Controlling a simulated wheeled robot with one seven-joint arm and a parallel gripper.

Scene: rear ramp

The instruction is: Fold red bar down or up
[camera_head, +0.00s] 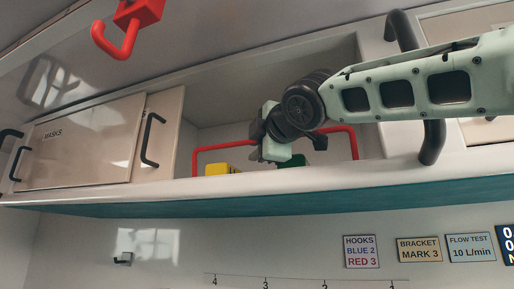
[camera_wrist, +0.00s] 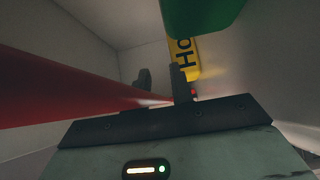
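The red bar (camera_head: 224,145) is a thin U-shaped rail across the front of an open overhead compartment. Its ends go down toward the compartment's lower edge, and its top run stands above that edge. My gripper (camera_head: 268,150) is at the middle of the top run and hides part of it. In the wrist view the red bar (camera_wrist: 60,97) enters from the left and passes between the two fingers of my gripper (camera_wrist: 163,85). The fingers stand apart with a visible gap. Firm contact with the bar does not show.
A yellow lettered box (camera_head: 217,169) and a green item (camera_head: 293,161) sit in the compartment behind the bar. In the wrist view the green item (camera_wrist: 203,15) hangs close above the fingers. A closed masks door (camera_head: 82,143), black handles (camera_head: 151,139) and a red hook (camera_head: 124,30) are around it.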

